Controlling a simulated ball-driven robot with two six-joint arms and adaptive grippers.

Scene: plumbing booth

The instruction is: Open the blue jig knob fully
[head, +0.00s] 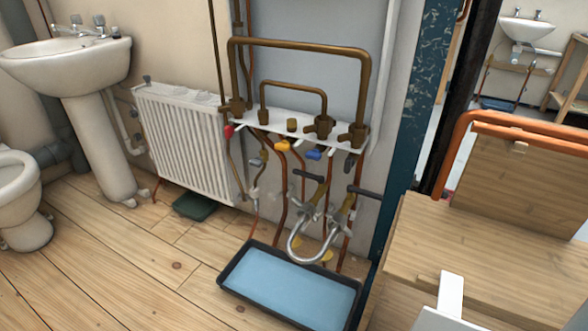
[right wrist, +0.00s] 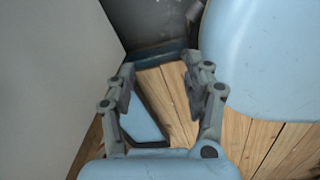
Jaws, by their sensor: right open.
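The blue knob (head: 313,154) is a small blue handle under the white shelf of the pipe jig (head: 290,130), right of a yellow handle (head: 283,146). How far it is turned cannot be told at this size. My right gripper (right wrist: 160,78) shows in the right wrist view, with its two fingers apart and nothing between them. It points down towards the wooden floor, and the knob is not in that view. Neither gripper can be made out in the head view, and my left gripper is not seen.
A dark-rimmed tray with a blue inside (head: 290,290) lies on the floor below the jig. A white radiator (head: 185,140) and a washbasin (head: 70,65) stand left. A wooden bench (head: 490,245) with an orange pipe (head: 455,150) stands right. Floor at front left is clear.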

